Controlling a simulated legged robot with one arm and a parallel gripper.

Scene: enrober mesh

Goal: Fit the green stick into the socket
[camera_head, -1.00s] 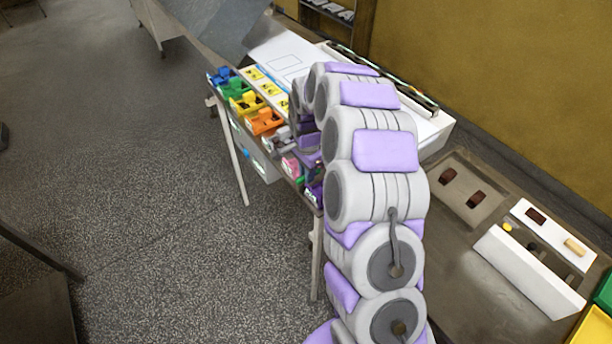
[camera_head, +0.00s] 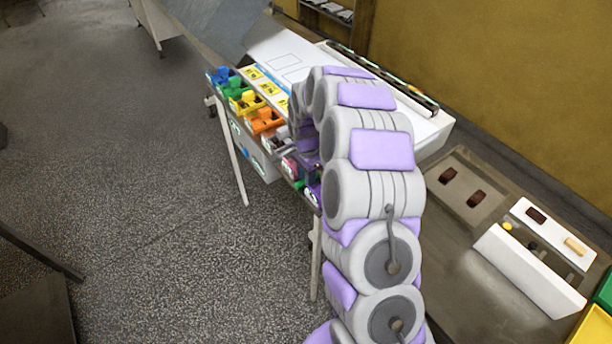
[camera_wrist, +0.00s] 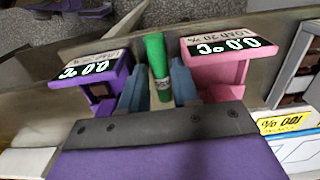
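The green stick (camera_wrist: 156,58) stands between the two blue-grey fingers of my gripper (camera_wrist: 158,88) in the wrist view. The fingers appear to press on it from both sides. The stick's far end points away from my wrist, between a purple unit (camera_wrist: 93,72) on the left and a pink unit (camera_wrist: 222,66) on the right. I cannot make out the socket; it may be hidden by the gripper. In the head view my arm hides most of the gripper and the stick.
In the head view, coloured units, including an orange one (camera_head: 264,121), line the table's left edge. A white panel (camera_head: 290,62) lies behind them. On the right are a brown tray (camera_head: 440,188) and a white block (camera_head: 528,272). Open floor lies left.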

